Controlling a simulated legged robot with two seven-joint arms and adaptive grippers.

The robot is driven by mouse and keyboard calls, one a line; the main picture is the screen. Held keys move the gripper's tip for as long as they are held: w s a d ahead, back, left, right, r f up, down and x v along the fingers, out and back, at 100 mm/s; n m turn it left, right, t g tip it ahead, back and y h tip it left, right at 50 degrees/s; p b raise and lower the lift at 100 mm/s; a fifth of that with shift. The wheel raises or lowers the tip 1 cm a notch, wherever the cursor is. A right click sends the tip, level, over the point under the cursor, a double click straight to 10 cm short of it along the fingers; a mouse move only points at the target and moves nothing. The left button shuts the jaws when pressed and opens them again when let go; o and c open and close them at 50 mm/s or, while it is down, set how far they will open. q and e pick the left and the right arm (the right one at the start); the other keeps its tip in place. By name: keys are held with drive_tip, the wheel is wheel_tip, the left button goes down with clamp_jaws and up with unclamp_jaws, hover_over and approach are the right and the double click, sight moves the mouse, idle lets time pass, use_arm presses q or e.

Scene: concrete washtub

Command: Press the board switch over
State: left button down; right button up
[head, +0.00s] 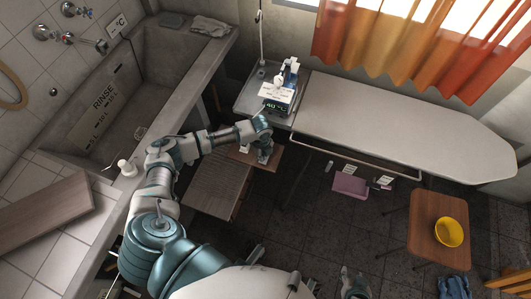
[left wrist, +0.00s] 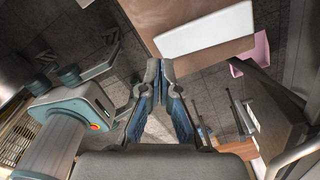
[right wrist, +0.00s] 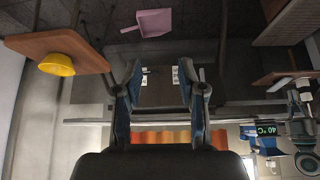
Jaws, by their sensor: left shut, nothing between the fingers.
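The long padded board (head: 400,125) stands along the back wall. Beneath its front rail, small white plates (head: 384,181) hang in the head view; similar plates (right wrist: 177,76) show in the right wrist view between and beyond the fingers. I cannot tell which one is the board switch or its position. My left gripper (head: 265,155) is shut and empty, below the board's left end; its fingertips meet in the left wrist view (left wrist: 157,72). My right gripper (head: 354,284) is low at the bottom of the head view; its fingers are apart and empty in the right wrist view (right wrist: 160,85).
A display unit (head: 277,104) stands at the board's left end. A small wooden surface (head: 283,158) lies near my left gripper. A pink dustpan (head: 348,184) is under the board. A stool (head: 425,218) holds a yellow bowl (head: 449,232). The concrete tub (head: 190,70) is left.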

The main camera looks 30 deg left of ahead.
use_arm(q)
drive_tip(key=shift+r+p, duration=0.7)
drive_tip(key=shift+r, duration=0.35)
drive_tip(key=shift+r+p, duration=1.1)
drive_tip(key=shift+p, duration=0.05)
use_arm(e)
drive_tip(key=s+d+f+g+h, duration=0.1)
drive_tip(key=s+d+f+g, duration=0.1)
drive_tip(key=s+f+g, duration=0.2)
drive_tip(key=shift+s+f, duration=1)
